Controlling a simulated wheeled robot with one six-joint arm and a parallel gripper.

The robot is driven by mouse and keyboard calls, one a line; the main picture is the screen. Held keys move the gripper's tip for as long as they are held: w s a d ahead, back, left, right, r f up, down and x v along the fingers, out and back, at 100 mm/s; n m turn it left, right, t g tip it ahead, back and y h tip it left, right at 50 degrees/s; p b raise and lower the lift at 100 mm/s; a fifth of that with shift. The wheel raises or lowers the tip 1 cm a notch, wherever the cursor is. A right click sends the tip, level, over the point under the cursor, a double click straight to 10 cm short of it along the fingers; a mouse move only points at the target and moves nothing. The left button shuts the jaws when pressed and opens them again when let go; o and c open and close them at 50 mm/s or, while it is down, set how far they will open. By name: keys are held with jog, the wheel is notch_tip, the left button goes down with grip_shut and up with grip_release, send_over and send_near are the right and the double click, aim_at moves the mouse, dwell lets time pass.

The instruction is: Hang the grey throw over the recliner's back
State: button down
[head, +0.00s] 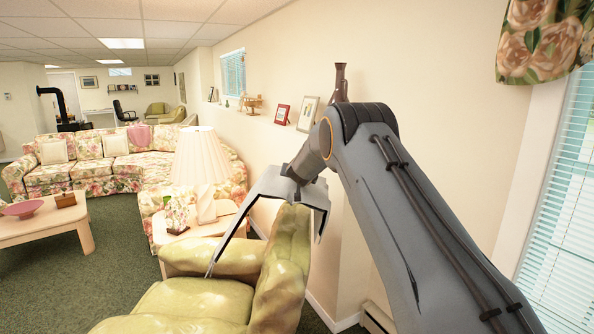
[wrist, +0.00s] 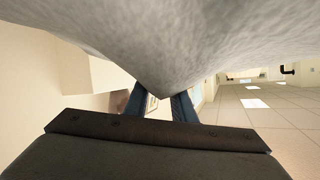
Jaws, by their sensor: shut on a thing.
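The green recliner (head: 283,262) stands at the bottom middle of the head view, its back rising beside the wall. The grey throw (head: 268,186) lies at the top of the recliner's back. One thin edge slopes down toward the seat on the left, and a short part hangs on the right. My gripper (head: 297,178) is just above the top of the back, shut on the throw. In the wrist view the throw (wrist: 160,45) fills the top, and its folded point sits between my fingers (wrist: 157,103). The head view does not show whether the throw rests on the back.
A side table (head: 225,222) with a white lamp (head: 200,165) stands just beyond the recliner. A wall ledge with picture frames (head: 307,114) and a brown vase (head: 340,82) runs close to my arm. A floral sofa (head: 110,165) and coffee table (head: 40,228) stand left.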

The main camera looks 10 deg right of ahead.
notch_tip(320, 180, down, 15)
jog(key=b, duration=1.1)
jog(key=shift+r+b, duration=0.15)
jog(key=shift+b, duration=0.25)
jog(key=c, duration=1.4)
grip_release()
jog(key=b+v, duration=0.2)
jog(key=v, duration=0.5)
jog(key=shift+s, duration=0.4)
